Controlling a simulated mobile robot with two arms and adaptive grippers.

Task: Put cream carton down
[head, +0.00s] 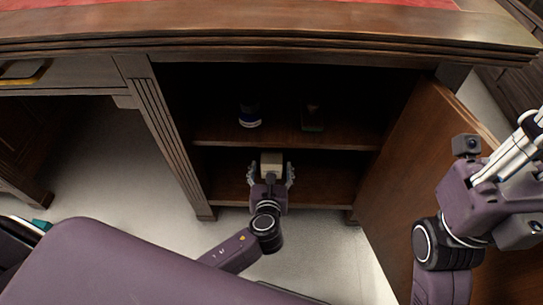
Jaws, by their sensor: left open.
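The cream carton (271,158) stands on the lower shelf inside the open desk cabinet, in the middle of the head view. My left gripper (270,170) reaches into the lower compartment with its fingers spread, one on each side of the carton. The fingers look apart from the carton, though the gripper body hides its lower part. My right gripper (525,135) is at the right edge, outside the cabinet in front of the open door. Its fingertips are not clearly shown.
The upper shelf (290,133) holds a blue-and-white container (249,114) and a small dark box with a green base (312,118). The cabinet door (400,150) stands open at the right. The lower shelf (325,188) has free room right of the carton.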

